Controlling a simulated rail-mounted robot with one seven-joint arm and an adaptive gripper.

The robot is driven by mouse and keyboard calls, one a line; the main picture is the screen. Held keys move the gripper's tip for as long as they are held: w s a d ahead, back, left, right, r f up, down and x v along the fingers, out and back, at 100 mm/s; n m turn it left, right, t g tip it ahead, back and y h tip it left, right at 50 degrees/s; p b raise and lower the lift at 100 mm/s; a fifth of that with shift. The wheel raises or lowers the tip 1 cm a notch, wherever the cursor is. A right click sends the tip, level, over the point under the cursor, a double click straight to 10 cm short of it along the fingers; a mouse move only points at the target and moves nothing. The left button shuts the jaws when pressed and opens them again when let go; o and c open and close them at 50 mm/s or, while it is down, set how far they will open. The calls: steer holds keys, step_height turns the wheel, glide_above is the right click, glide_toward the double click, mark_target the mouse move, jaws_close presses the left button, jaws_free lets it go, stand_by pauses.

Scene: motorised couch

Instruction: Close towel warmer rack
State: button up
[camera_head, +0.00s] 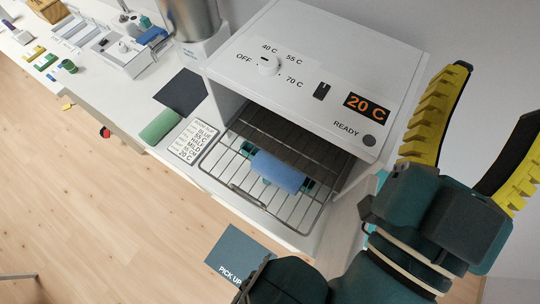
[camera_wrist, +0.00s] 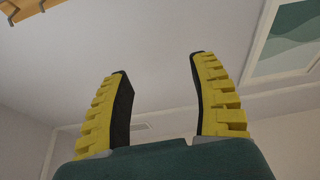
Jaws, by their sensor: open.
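The towel warmer (camera_head: 318,58) is a white box on the counter, with a dial, a small switch and a display reading 20 C on its top panel. Its wire rack (camera_head: 219,167) is pulled out of the front opening, its front part sticking out toward the counter's edge. A rolled blue towel (camera_head: 278,171) lies on the rack. My gripper (camera_head: 490,110) is open and empty, raised to the right of the warmer and apart from the rack. In the wrist view my gripper (camera_wrist: 158,95) shows both yellow fingers spread, pointing at the bare ceiling and wall.
A PICK UP mat (camera_head: 240,254) lies in front. Small items fill the counter's far left.

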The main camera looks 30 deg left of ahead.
steer(key=w+a+f+m+g+p, duration=0.1)
steer(key=a+p, duration=0.1)
steer(key=w+a+f+m+g+y+p, duration=0.1)
steer(key=a+p, duration=0.1)
steer(key=w+a+f+m+g+y+p, duration=0.1)
steer(key=w+a+f+g+p, duration=0.1)
steer(key=shift+a, duration=0.35)
steer(key=c, duration=0.4)
steer(key=shift+o, duration=0.2)
steer(key=m+g+h+p, duration=0.2)
steer(key=m+g+p, duration=1.3)
steer(key=g+p, duration=0.1)
glide_above(252, 199)
steer(key=s, duration=0.3)
step_height(252, 199, down, 17)
steer(key=w+f, duration=0.1)
steer(key=f, duration=0.4)
steer(key=w+f+b, duration=0.1)
steer(key=f, duration=0.4)
steer(key=w+f, duration=0.1)
steer(key=f, duration=0.5)
steer(key=shift+f, duration=0.1)
steer(key=shift+c, duration=0.2)
jaws_close()
